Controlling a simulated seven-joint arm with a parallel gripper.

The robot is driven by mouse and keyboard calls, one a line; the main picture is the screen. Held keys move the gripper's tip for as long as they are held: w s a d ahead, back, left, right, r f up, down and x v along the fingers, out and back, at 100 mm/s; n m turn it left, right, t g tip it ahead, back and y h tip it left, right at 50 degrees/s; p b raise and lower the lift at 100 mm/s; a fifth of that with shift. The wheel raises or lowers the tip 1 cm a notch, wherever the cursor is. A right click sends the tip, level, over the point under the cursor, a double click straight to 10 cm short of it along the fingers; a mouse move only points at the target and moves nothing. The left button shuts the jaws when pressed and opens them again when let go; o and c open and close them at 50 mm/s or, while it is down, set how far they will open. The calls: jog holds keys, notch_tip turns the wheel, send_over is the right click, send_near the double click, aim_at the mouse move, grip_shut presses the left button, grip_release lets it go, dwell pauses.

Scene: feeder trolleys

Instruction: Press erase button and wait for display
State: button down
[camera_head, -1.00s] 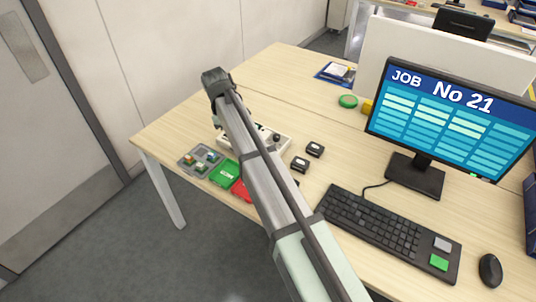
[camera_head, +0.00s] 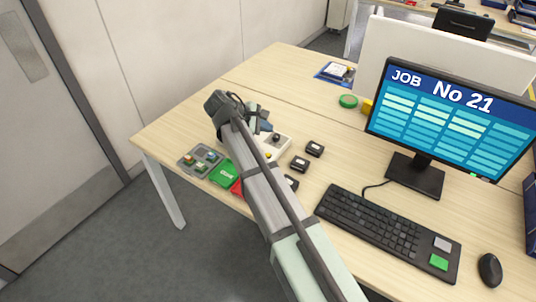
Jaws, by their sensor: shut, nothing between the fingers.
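A white box (camera_head: 279,151) with a dark round knob (camera_head: 276,138) and a small yellow spot (camera_head: 268,155) lies on the desk, partly hidden behind my arm. I cannot read any label on it, so I cannot tell which button is the erase button. My gripper (camera_head: 266,127) shows small beyond the arm's wrist, over the far left part of the box. It is shut and empty; I cannot tell whether it touches the box. The monitor (camera_head: 450,120) is lit and reads "JOB No 21" above rows of pale and teal cells.
A grey tray of small parts (camera_head: 185,158), a green case (camera_head: 223,173) and a red case (camera_head: 236,188) lie left of my arm. Small black blocks (camera_head: 315,149) sit right of the box. A keyboard (camera_head: 375,225) and mouse (camera_head: 490,270) lie at the front right.

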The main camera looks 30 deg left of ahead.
jog(key=shift+f, duration=0.15)
jog(key=shift+f, duration=4.3)
jog(key=shift+f, duration=0.15)
jog(key=shift+f, duration=0.25)
jog(key=shift+f, duration=0.4)
jog(key=shift+r, duration=0.8)
jog(key=shift+r, duration=0.15)
jog(key=shift+r, duration=2.35)
